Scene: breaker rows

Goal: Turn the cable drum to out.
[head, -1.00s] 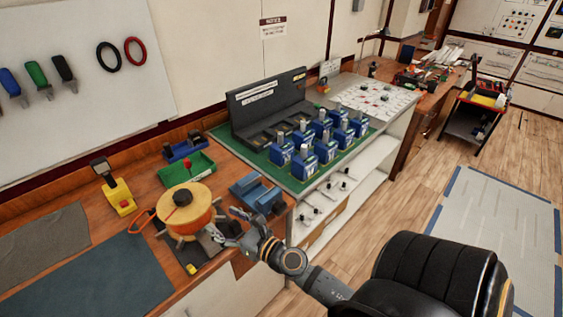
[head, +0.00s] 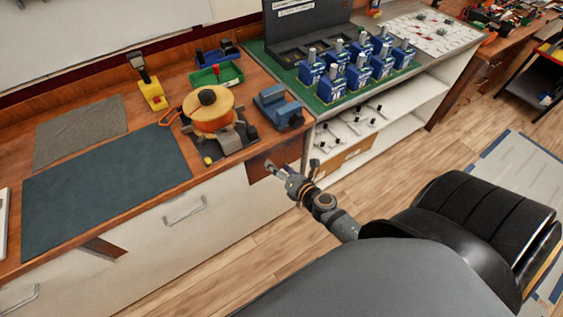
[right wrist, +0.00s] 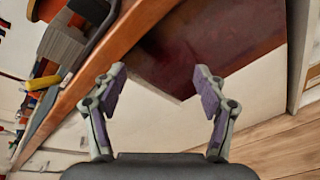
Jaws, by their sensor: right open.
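The cable drum (head: 210,108) is a yellow-orange reel with a black hub on top and grey blocks around its base. It stands on the wooden bench near the front edge. An orange cable end (head: 169,117) sticks out at its left. My right gripper (head: 290,168) is in front of the bench edge, to the lower right of the drum and apart from it. In the right wrist view its fingers (right wrist: 160,90) are open with nothing between them. Part of the bench items shows at that view's left edge. My left gripper is not in view.
A blue vise-like block (head: 278,107) stands right of the drum. A green tray (head: 216,77) and a yellow device with a black lever (head: 150,92) stand behind it. A dark mat (head: 105,190) lies left. Blue breakers stand on a green board (head: 314,103) at right.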

